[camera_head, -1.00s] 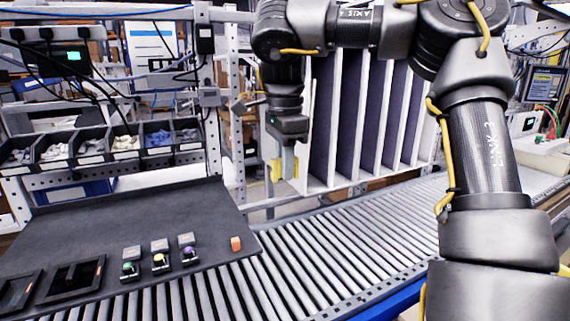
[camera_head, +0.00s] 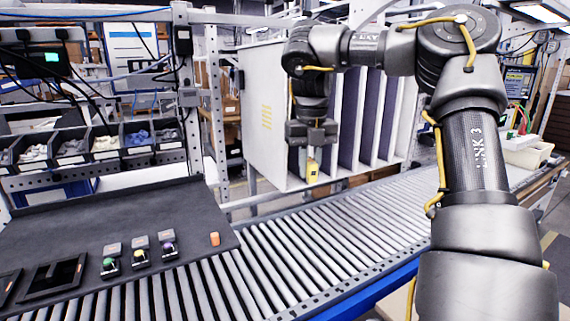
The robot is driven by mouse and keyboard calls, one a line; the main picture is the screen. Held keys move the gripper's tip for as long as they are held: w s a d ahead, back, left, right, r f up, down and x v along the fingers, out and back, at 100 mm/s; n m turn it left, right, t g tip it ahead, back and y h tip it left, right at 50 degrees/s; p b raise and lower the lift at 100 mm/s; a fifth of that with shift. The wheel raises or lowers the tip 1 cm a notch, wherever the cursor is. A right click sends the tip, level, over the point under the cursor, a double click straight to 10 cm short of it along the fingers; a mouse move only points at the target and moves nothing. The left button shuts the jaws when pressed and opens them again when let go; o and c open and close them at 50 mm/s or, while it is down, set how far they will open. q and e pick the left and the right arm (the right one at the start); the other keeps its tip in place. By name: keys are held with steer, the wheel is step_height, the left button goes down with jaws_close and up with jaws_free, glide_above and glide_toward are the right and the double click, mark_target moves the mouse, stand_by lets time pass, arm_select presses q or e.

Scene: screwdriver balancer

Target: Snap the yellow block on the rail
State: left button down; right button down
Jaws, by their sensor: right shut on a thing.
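My right gripper (camera_head: 308,158) hangs pointing down above the roller conveyor, in front of the shelf rack. It is shut on the yellow block (camera_head: 312,173), whose lower part shows below the fingers. The block is in the air, clear of the conveyor. I cannot make out with certainty which part of the scene is the rail. My left gripper is not in view.
The roller conveyor (camera_head: 290,238) runs diagonally below. A dark table (camera_head: 60,235) at the left bears an orange piece (camera_head: 214,239), several coloured buttons and dark frames. Parts bins (camera_head: 105,147) stand behind it. A white-sided rack (camera_head: 262,118) stands behind the gripper.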

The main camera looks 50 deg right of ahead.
steer(key=s+d+f+m, duration=1.2)
steer(key=d+f+m, duration=0.25)
steer(key=m, duration=0.65)
steer(key=s+a+f+m, duration=0.1)
steer(key=a+f+m, duration=0.1)
steer(key=f+m, duration=0.35)
steer(key=s+a+f+m, duration=0.1)
steer(key=a+f+m, duration=0.1)
steer(key=f, duration=0.6)
steer(key=s+a+f+m, duration=0.1)
steer(key=a+f+m, duration=0.1)
steer(key=f+m, duration=0.35)
steer(key=w+a+f+m+b, duration=0.1)
steer(key=w+a+f, duration=0.3)
steer(key=a+f, duration=0.7)
steer(key=w+a+n, duration=0.2)
steer(key=w+a, duration=0.6)
steer(key=a, duration=0.5)
steer(key=w+a+r+n, duration=0.3)
steer(key=w+a+r, duration=0.7)
steer(key=a+r, duration=0.2)
steer(key=shift+w+r+n+b, duration=0.25)
steer(key=shift+r+n+b, duration=0.15)
steer(key=shift+r, duration=0.5)
